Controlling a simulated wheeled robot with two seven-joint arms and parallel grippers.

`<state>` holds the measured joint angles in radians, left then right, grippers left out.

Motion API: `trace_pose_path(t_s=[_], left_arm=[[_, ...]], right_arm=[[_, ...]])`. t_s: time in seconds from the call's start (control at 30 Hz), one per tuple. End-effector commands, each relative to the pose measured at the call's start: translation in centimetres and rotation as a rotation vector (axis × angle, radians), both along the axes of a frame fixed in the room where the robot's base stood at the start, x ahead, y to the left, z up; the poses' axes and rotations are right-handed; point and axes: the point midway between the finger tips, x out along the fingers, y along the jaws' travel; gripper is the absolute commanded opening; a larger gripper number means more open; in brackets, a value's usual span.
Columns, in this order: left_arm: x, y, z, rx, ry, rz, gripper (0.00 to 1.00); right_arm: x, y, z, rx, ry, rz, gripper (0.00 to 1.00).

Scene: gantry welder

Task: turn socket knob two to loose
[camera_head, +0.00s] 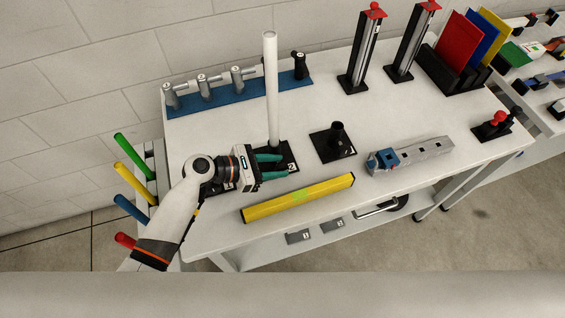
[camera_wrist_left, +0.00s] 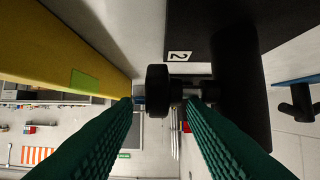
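Socket two is a black holder on a square base plate (camera_head: 292,152) marked 2. A tall white tube (camera_head: 270,85) stands upright in it. My left gripper (camera_head: 285,165) is over this base, its green fingers apart and hiding much of the socket. In the left wrist view the black knob (camera_wrist_left: 157,90) lies between the green fingertips (camera_wrist_left: 160,102), with a visible gap on its left side. Its stem runs right to the dark socket body (camera_wrist_left: 240,90). I cannot tell whether the right finger touches the stem. My right gripper is not in view.
A yellow spirit level (camera_head: 300,198) lies just in front of the gripper. An empty black socket (camera_head: 335,142) stands to the right, with a grey and blue tool (camera_head: 410,155) beyond it. A blue rack (camera_head: 240,95) is at the back.

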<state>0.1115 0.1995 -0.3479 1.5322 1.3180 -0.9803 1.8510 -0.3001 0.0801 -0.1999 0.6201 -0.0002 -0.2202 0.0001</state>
Motion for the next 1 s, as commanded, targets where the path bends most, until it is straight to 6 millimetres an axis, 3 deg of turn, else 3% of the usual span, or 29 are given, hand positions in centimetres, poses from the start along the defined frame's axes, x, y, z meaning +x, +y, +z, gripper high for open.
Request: trace_pose_path(t_s=[0.2, 0.5, 0.53, 0.77, 1.0], left_arm=[[0.6, -1.8, -0.8, 0.000, 0.001, 0.000, 0.38], [0.6, -2.0, -0.9, 0.001, 0.000, 0.000, 0.38], [0.6, -2.0, -0.9, 0.001, 0.000, 0.000, 0.37], [0.6, -2.0, -0.9, 0.001, 0.000, 0.000, 0.00], [0.6, -1.9, -1.5, -0.059, -0.017, 0.000, 0.00]], right_arm=[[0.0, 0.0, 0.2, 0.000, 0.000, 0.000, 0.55], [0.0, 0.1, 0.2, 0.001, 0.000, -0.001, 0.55], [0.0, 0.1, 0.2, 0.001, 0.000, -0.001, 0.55], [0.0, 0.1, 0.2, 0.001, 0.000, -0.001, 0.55], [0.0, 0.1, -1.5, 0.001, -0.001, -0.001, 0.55]])
